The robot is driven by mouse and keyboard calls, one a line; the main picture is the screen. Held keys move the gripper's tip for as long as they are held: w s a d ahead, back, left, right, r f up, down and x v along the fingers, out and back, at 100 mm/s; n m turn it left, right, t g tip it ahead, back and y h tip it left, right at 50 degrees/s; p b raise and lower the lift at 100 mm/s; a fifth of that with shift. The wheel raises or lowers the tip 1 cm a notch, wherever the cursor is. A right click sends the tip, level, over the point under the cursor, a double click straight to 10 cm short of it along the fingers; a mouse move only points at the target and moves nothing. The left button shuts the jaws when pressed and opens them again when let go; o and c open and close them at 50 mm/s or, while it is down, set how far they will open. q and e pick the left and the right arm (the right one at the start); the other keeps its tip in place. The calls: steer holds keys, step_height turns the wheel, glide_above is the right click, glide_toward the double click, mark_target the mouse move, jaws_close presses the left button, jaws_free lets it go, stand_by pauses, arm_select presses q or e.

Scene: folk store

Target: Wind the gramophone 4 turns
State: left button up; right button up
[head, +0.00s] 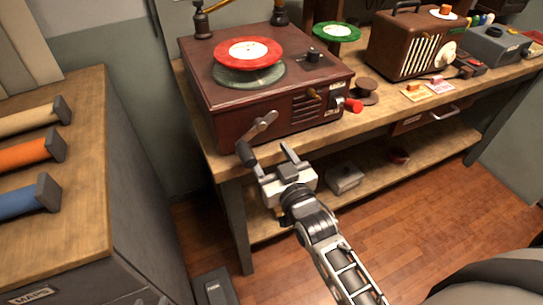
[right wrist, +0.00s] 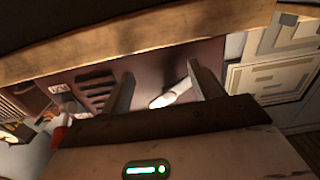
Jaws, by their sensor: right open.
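My right gripper (head: 273,154) is open and empty in front of the box, just below the crank. Its left finger shows close to the dark grip; I cannot tell whether they touch. In the right wrist view a pale piece, seemingly the crank (right wrist: 172,94), shows between the open fingers (right wrist: 160,73). My left gripper is not in view.
The workbench edge (head: 385,118) runs close to my right gripper. A green record (head: 336,32), a brown radio (head: 410,42) and small items stand to the right. A cabinet (head: 85,90) with coloured rolls stands at left. Boxes lie on the lower shelf.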

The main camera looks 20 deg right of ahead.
steer(key=s+p, duration=0.3)
steer(key=s, duration=0.6)
steer(key=shift+d, duration=0.15)
stand_by(0.4)
steer(key=shift+f, duration=0.1)
